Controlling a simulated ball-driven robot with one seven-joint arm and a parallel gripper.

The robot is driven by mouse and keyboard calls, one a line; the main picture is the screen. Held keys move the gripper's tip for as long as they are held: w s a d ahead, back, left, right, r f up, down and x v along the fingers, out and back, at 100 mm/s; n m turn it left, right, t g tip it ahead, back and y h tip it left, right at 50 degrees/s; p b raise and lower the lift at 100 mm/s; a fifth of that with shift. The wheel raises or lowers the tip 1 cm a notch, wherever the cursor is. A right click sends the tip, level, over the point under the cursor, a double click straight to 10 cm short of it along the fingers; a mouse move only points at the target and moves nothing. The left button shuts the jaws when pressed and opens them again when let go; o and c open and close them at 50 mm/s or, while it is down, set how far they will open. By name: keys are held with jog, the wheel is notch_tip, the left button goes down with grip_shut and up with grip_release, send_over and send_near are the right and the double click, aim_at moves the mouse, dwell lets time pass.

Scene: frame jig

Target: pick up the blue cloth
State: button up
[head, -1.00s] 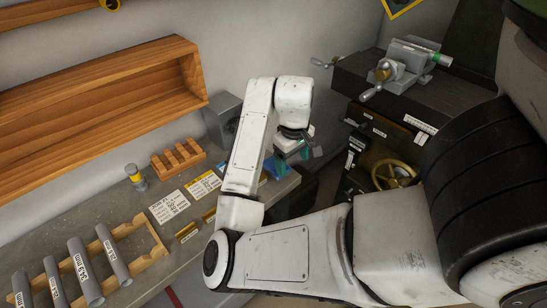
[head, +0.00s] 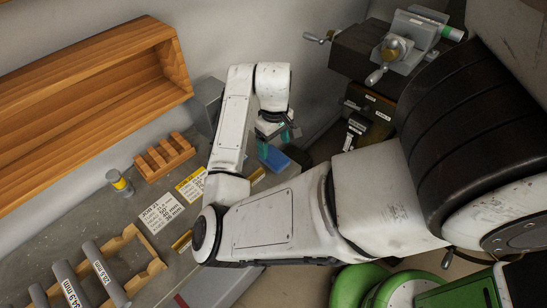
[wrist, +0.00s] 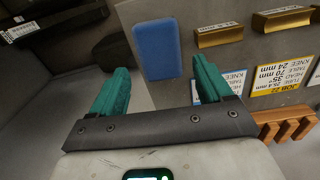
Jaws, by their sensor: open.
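The blue cloth (head: 273,158) lies on the grey workbench near its right end, just below my gripper in the head view. It looks like a flat, folded rectangle in the wrist view (wrist: 157,48), close to the bench edge. My gripper (head: 276,140) has teal fingers. In the wrist view the fingers (wrist: 160,76) are spread apart with nothing between them, and the cloth shows beyond them, between their tips in the picture. The gripper is apart from the cloth; its exact height above it is hard to tell.
A wooden rack (head: 165,157), printed cards (head: 160,212) and brass-coloured holders (wrist: 288,20) are on the bench near the cloth. A wooden shelf (head: 95,95) hangs behind. A vise (head: 405,45) stands on the machine at right. Labelled tubes (head: 70,285) lie at lower left.

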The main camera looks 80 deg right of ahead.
aim_at(274, 156)
jog(key=shift+w+d+f+p, duration=0.1)
jog(key=shift+f+p, duration=0.45)
jog(key=shift+f, duration=2.1)
jog(key=shift+c, duration=0.3)
jog(key=c, duration=0.7)
